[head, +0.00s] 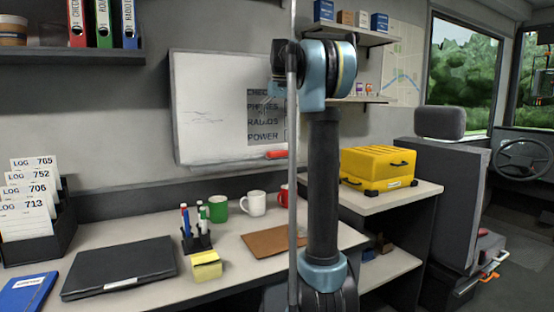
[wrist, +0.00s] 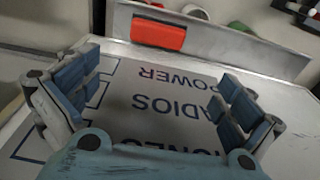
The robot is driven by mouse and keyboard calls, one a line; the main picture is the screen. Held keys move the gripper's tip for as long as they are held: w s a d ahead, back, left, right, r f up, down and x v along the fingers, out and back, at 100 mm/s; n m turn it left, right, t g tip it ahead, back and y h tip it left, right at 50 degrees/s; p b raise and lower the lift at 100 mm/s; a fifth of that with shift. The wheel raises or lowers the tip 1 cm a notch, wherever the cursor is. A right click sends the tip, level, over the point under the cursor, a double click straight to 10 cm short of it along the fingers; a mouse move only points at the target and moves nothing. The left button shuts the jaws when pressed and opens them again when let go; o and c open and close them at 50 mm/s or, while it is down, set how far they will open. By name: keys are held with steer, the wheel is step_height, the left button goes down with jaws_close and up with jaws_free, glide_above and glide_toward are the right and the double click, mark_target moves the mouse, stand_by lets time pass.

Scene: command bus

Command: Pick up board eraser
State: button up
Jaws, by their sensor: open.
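The board eraser (head: 277,154) is red and lies on the ledge at the bottom of the whiteboard (head: 205,105), near its right end, partly beside my arm in the head view. In the wrist view the eraser (wrist: 158,34) shows a red body with a dark pad, on the grey ledge (wrist: 225,40). My gripper (wrist: 158,72) is open and empty, with its fingers spread wide over the printed whiteboard face. The eraser is beyond the fingertips, apart from them, and sits between them across the picture. In the head view my arm hides the gripper.
Below the board, the desk (head: 240,270) holds a green mug (head: 217,209), a white mug (head: 253,203), a pen holder (head: 197,238), yellow notes (head: 206,267), a laptop (head: 120,266) and a clipboard (head: 270,242). A yellow case (head: 377,167) stands right of my arm. Shelves hang above it.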

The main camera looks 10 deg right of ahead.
glide_above(278, 151)
steer(key=f, duration=0.9)
steer(key=shift+w+a+f, duration=0.15)
steer(key=shift+w+f, duration=0.05)
steer(key=shift+w, duration=0.05)
steer(key=shift+f, duration=2.65)
steer(key=c, duration=1)
